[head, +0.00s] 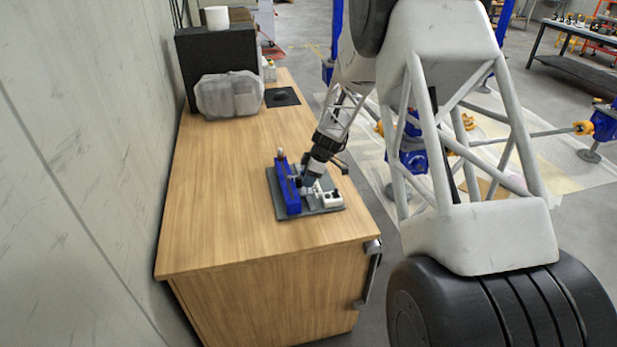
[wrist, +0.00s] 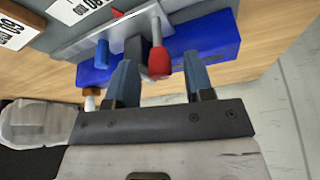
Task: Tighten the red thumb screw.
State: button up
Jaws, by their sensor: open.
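In the wrist view a red rounded knob, which looks like the red thumb screw (wrist: 159,62), sits in front of the blue block (wrist: 205,37). My gripper (wrist: 158,70) is open, with one blue-grey finger to each side of the knob. The fingers appear apart from it; I cannot tell the depth between them. In the head view my gripper (head: 309,177) reaches down over the fixture beside the blue block (head: 287,187), and the red screw cannot be made out there.
The fixture has a grey base plate (head: 327,208) on a wooden cabinet top (head: 215,215). A blue peg (wrist: 102,53) stands left of the knob. A white block (head: 332,199) sits on the plate. The left cabinet top is clear.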

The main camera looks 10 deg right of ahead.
grip_shut()
